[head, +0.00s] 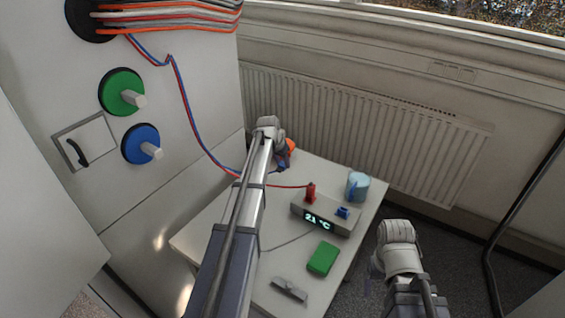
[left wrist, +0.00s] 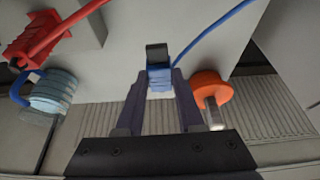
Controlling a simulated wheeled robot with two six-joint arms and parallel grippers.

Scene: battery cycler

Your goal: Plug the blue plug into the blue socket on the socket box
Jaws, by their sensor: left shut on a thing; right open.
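My left gripper (left wrist: 158,88) is shut on the blue plug (left wrist: 160,79), which has a dark end and a blue cable running up to the right in the left wrist view. In the head view my left gripper (head: 282,166) is over the far part of the table, left of the socket box, and my arm hides much around it. The grey socket box (head: 336,220) has a lit display reading 21 °C. The blue socket (head: 343,212) is on its right part, apart from the plug. A red plug (head: 311,192) stands upright at its left. My right gripper (head: 373,272) is open beside the table's right edge.
A light blue mug (head: 357,187) stands behind the box. An orange object (head: 290,147) is near my left gripper. A green block (head: 323,258) and a grey piece (head: 289,290) lie at the front. A tall cabinet (head: 185,190) borders the table's left; a radiator (head: 350,125) is behind.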

